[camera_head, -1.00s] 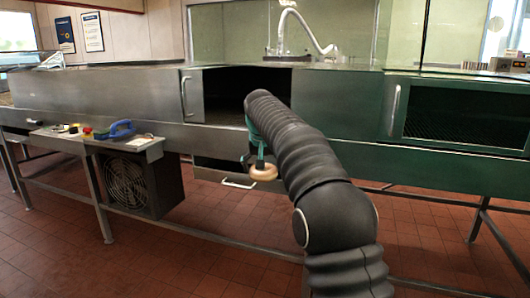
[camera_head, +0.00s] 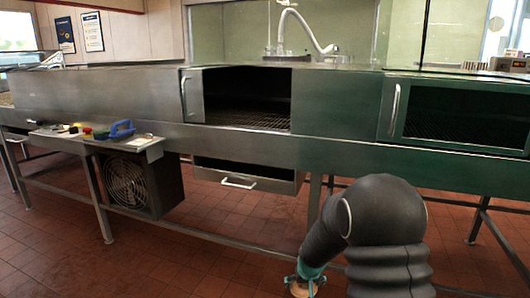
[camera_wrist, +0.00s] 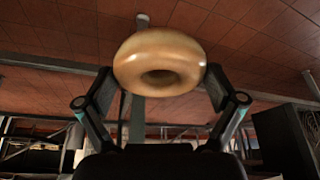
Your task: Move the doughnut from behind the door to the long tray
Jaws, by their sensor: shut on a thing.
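The doughnut (camera_wrist: 160,62) is a pale golden ring, held between the two fingers of my gripper (camera_wrist: 160,85) in the wrist view. In the head view the doughnut (camera_head: 303,288) shows low at the bottom edge, partly cut off, below my gripper (camera_head: 305,274). My gripper is shut on it, in front of the machine and low over the floor. The door (camera_head: 192,95) with an upright handle stands open on the left of a dark opening with a wire rack (camera_head: 248,119). I cannot make out the long tray.
A long steel machine (camera_head: 340,150) spans the view. A drawer (camera_head: 245,175) with a handle sticks out below the opening. A side shelf (camera_head: 100,141) holds a blue-handled object (camera_head: 122,129). A fan box (camera_head: 140,183) stands under it. The red tiled floor (camera_head: 190,250) in front is clear.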

